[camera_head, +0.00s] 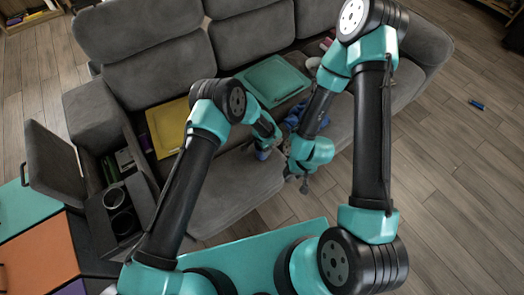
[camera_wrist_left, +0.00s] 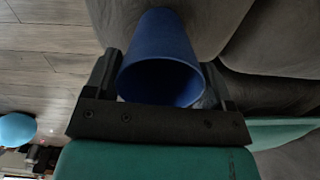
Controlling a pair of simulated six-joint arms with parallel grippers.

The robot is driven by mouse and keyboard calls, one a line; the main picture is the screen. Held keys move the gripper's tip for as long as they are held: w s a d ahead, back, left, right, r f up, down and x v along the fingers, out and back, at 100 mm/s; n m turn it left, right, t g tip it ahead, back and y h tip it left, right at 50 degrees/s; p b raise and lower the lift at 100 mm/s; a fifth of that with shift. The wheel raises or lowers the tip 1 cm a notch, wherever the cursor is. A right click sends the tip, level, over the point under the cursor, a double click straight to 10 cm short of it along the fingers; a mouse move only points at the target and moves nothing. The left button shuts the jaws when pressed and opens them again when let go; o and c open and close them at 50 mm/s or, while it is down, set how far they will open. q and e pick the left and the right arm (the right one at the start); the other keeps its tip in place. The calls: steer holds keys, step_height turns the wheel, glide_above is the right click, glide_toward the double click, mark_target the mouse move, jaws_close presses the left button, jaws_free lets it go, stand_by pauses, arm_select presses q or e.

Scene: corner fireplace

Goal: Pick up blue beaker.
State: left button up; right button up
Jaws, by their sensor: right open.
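The blue beaker (camera_wrist_left: 158,60) fills the space between the two fingers of my left gripper (camera_wrist_left: 160,85) in the left wrist view, its open rim facing the camera. The fingers stand close on both sides of it; I cannot tell whether they press on it. In the head view my left gripper (camera_head: 263,148) is over the front of the grey sofa seat, with a small bit of blue at its tip, mostly hidden. My right gripper (camera_head: 301,181) is open and empty beside it, near the sofa's front edge.
The grey sofa (camera_head: 160,75) holds a yellow tray (camera_head: 166,128) and a teal tray (camera_head: 272,80). Another blue item (camera_head: 294,114) lies partly behind my right arm. A cup-holder console (camera_head: 117,205) is at the left. A small blue object (camera_head: 477,104) lies on the open wooden floor at right.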

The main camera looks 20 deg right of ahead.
arm_select(q)
steer(key=c, duration=0.4)
steer(key=shift+o, duration=0.2)
steer(key=shift+r, duration=0.1)
steer(key=s+a+r, duration=0.2)
steer(key=s, duration=0.5)
steer(key=s+a+r, duration=0.2)
steer(key=s, duration=0.6)
steer(key=shift+s+a+r, duration=0.2)
steer(key=shift+a+r, duration=0.05)
steer(key=shift+r, duration=0.15)
stand_by(0.3)
